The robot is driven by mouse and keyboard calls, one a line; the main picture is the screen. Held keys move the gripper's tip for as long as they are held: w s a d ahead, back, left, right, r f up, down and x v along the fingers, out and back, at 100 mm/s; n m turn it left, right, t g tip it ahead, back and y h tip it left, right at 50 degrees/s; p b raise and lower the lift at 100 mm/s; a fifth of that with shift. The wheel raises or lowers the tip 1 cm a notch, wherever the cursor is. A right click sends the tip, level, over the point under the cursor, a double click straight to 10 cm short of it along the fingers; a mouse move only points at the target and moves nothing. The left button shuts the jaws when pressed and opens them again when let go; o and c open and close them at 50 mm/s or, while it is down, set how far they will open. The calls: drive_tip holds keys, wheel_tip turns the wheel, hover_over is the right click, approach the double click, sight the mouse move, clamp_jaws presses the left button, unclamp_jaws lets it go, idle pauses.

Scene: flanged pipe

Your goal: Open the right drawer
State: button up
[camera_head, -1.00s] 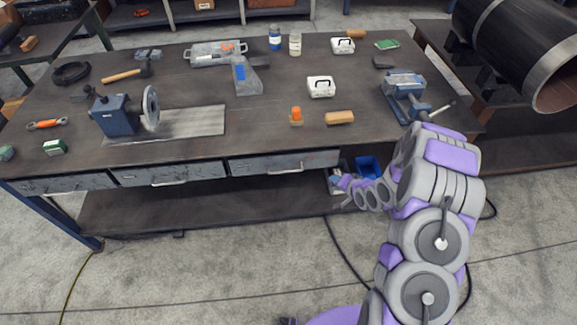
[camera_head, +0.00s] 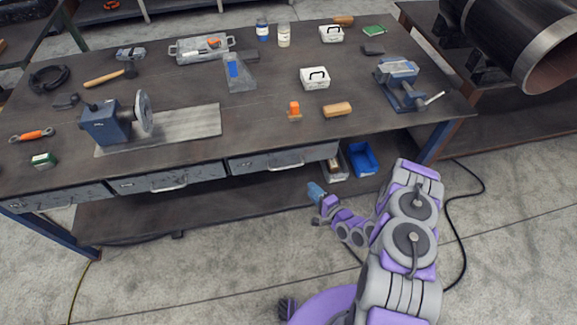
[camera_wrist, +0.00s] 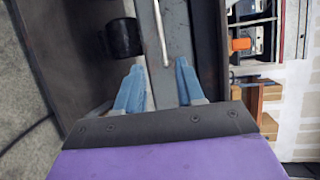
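The right drawer (camera_head: 280,160) is a grey drawer front under the workbench, flush with the front edge as far as I can see. Its bar handle (camera_head: 286,168) runs along the front. My gripper (camera_head: 316,190) is in front of the bench, to the right of and below the handle, and apart from it. In the wrist view my gripper (camera_wrist: 160,72) has two blue fingers spread open and empty. The handle bar (camera_wrist: 162,35) lies ahead, lined up between the fingertips, with the drawer front (camera_wrist: 180,40) behind it.
Two more drawers (camera_head: 168,179) lie to the left. The bench top (camera_head: 190,85) holds tools. A black cable (camera_head: 470,210) lies on the floor at right.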

sight(288, 167)
drive_tip(key=b+x, duration=0.2)
drive_tip(key=x, duration=1.5)
drive_tip(key=shift+s+b, duration=0.1)
drive_tip(key=shift+b, duration=0.3)
clamp_jaws()
drive_tip(key=shift+s, duration=0.1)
